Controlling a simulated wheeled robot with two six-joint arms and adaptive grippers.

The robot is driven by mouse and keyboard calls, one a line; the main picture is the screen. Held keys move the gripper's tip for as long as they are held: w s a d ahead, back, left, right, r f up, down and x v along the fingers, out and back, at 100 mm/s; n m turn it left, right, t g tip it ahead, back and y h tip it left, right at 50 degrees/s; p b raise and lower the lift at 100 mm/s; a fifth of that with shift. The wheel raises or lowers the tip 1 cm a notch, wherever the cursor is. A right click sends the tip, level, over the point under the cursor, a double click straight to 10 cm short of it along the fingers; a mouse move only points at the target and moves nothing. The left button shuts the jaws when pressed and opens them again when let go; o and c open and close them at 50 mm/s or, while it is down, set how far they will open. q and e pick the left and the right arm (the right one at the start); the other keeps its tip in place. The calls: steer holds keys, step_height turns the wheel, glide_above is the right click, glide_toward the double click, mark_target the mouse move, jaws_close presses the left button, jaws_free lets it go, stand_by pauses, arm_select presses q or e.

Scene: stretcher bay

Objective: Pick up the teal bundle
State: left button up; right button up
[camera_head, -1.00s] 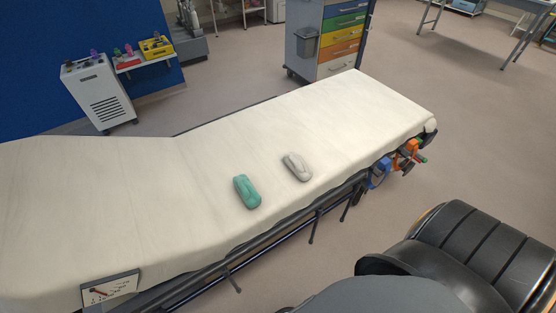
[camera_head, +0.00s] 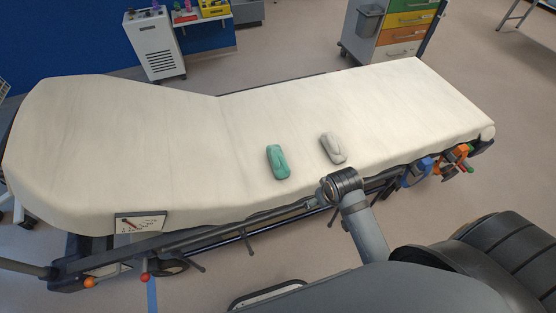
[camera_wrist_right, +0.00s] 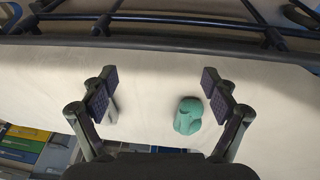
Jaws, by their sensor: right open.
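The teal bundle (camera_head: 278,161) lies on the white-covered stretcher (camera_head: 160,140), near its front edge. A similar grey-white bundle (camera_head: 333,148) lies to its right, apart from it. In the right wrist view the teal bundle (camera_wrist_right: 188,116) shows between the open fingers of my right gripper (camera_wrist_right: 160,88), nearer the right-hand finger. The gripper is empty. The grey-white bundle is mostly hidden behind the left-hand finger there. In the head view my right arm reaches to the stretcher's front edge; its fingers cannot be made out. My left gripper is not in view.
A rail runs along the stretcher's front side, with orange and blue items (camera_head: 452,160) at its right end. A drawer cart (camera_head: 395,30) and a white cabinet (camera_head: 156,45) stand behind. The sheet around the bundles is clear.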

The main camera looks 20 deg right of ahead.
steer(key=shift+m+g, duration=0.4)
steer(key=shift+g, duration=0.4)
steer(key=w+a, duration=0.1)
steer(key=w, duration=0.3)
steer(key=w+a, duration=0.1)
steer(key=w, duration=0.4)
steer(key=w+a, duration=0.1)
steer(key=w, duration=0.4)
steer(key=shift+w, duration=0.1)
step_height(320, 180, up, 5)
steer(key=g, duration=0.1)
glide_above(278, 154)
steer(key=shift+d+f+y, duration=0.2)
steer(key=shift+y, duration=0.2)
steer(key=shift+a+r, duration=0.15)
steer(key=shift+r, duration=0.05)
step_height(278, 154, down, 10)
steer(key=shift+f+b, duration=0.25)
steer(key=shift+b, duration=0.05)
steer(key=c, duration=1.4)
